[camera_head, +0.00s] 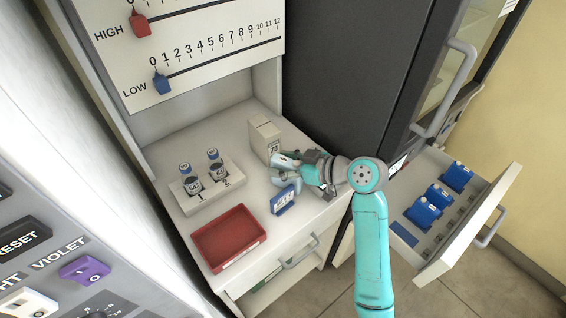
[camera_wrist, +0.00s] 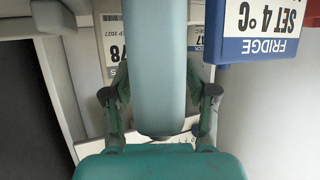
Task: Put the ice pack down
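My gripper (camera_head: 298,165) is over the right part of the white counter. In the wrist view its two fingers (camera_wrist: 160,95) press on both sides of a long pale blue slab, which I take to be the ice pack (camera_wrist: 158,60). In the head view the ice pack (camera_head: 284,160) shows as a pale end between the beige box and the blue sign. The gripper hides part of it, and I cannot tell whether its underside touches the counter.
A beige box (camera_head: 264,139) stands behind, and a blue-framed fridge sign (camera_head: 284,199) stands in front. A white rack (camera_head: 204,200) with two vials and a red tray (camera_head: 230,236) are left. An open drawer (camera_head: 446,243) at right holds several blue items.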

